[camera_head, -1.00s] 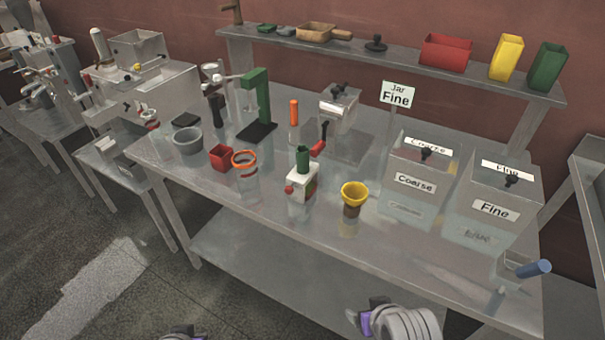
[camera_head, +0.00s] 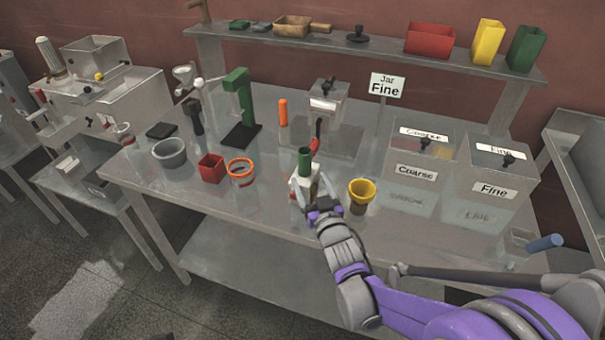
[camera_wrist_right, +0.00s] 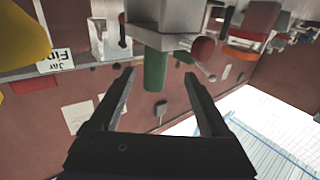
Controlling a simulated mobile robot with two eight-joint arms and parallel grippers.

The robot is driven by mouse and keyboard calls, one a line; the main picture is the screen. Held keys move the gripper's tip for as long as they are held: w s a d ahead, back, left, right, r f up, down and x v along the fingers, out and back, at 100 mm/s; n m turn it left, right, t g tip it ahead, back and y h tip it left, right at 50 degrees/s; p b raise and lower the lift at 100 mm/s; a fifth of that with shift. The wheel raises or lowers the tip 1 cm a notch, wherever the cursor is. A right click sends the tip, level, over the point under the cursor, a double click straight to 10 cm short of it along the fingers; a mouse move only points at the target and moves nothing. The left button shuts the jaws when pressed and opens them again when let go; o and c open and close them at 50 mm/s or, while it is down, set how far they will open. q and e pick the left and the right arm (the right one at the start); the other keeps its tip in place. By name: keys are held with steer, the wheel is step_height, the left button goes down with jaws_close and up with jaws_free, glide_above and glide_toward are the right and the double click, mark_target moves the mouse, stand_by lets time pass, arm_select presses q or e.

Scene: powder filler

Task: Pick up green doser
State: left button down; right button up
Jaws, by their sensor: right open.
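A small white device with a green cylinder (camera_head: 305,160) on top, which looks like the green doser, stands near the table's front edge. My right gripper (camera_head: 314,192) is open at its front, one finger to each side in the head view, partly covering the white body. In the right wrist view, which looks upside down, the green cylinder (camera_wrist_right: 155,104) hangs below the pale body (camera_wrist_right: 160,18) with a red knob. The open right gripper (camera_wrist_right: 160,75) has its fingers on both sides of it. Contact cannot be told. My left gripper is out of view.
A yellow-rimmed cup (camera_head: 362,188) stands close to the right of the gripper. An orange-rimmed jar (camera_head: 240,168) and a red box (camera_head: 211,167) stand left. Bins marked Coarse (camera_head: 416,172) and Fine (camera_head: 494,188) stand farther right. A green stand (camera_head: 240,95) is behind.

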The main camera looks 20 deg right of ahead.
mark_target(307, 170)
steer(key=w, duration=0.5)
steer(key=w+p, duration=0.1)
steer(key=w, duration=0.2)
steer(key=shift+d+f, duration=0.2)
steer(key=shift+f, duration=0.05)
steer(key=shift+s, duration=0.1)
steer(key=shift+c, duration=0.2)
steer(key=shift+s, duration=0.1)
steer(key=shift+c, duration=1.4)
jaws_close()
